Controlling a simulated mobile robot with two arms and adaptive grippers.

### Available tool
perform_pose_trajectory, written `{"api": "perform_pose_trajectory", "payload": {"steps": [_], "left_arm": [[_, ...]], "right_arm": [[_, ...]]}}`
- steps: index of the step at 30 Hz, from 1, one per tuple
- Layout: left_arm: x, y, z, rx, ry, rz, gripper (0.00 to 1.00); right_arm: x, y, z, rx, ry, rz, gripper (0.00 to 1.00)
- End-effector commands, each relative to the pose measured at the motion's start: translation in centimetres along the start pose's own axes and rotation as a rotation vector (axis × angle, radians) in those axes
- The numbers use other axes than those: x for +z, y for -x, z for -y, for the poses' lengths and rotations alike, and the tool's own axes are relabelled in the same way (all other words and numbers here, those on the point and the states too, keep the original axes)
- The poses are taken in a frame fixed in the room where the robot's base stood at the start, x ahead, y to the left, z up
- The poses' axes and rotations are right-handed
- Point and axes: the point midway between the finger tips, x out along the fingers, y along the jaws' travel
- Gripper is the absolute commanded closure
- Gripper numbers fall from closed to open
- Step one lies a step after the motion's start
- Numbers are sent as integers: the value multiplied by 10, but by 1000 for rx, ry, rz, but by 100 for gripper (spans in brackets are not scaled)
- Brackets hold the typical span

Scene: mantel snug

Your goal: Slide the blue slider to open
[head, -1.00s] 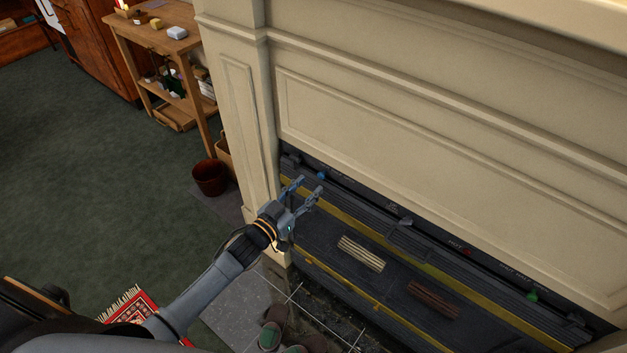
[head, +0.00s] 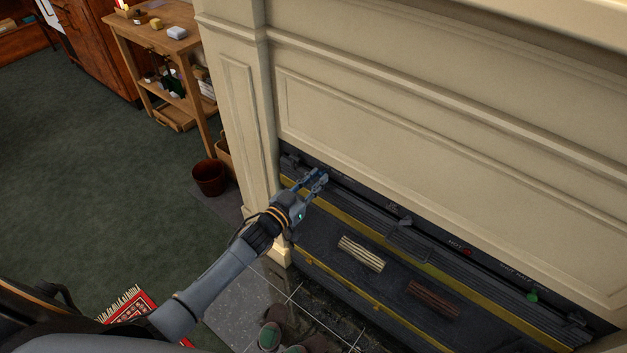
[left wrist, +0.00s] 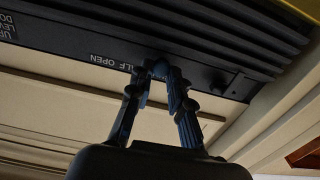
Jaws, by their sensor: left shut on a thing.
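The blue slider (left wrist: 160,69) sits on the dark control strip (head: 365,197) along the top of the stove front, under the mantel. In the head view it is hidden by my fingers. My left gripper (head: 318,176) is at the strip's left part, shut on the slider. In the left wrist view the gripper (left wrist: 161,82) has a finger on each side of the slider, beside upside-down lettering that reads "HALF OPEN". My right gripper is in neither view.
A red knob (head: 467,252) and a green knob (head: 532,296) sit farther right on the strip. The cream mantel panel (head: 400,130) overhangs close above. Two wood bundles, one pale (head: 361,253) and one brown (head: 433,298), lie on the dark stove surface.

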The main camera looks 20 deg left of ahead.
Motion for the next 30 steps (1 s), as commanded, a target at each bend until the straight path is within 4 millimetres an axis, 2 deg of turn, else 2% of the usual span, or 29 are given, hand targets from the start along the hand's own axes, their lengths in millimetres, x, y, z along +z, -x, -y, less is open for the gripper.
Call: {"api": "perform_pose_trajectory", "payload": {"steps": [5, 12, 15, 25, 26, 29, 30], "left_arm": [[0, 0, -8, 1, 3, 0, 100], [-1, 0, -58, 1, 6, 1, 100], [0, 0, -70, 0, 4, 1, 100], [0, 0, -76, 2, 0, 0, 100], [0, 0, -76, 3, 0, 0, 79], [0, 0, -76, 2, 1, 0, 59], [0, 0, -76, 2, 1, 0, 58]], "right_arm": [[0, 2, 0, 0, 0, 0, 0], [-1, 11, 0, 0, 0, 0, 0], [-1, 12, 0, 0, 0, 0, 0], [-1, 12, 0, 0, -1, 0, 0], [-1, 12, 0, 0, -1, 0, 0], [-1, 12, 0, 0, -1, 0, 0], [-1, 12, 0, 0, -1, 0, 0]]}}
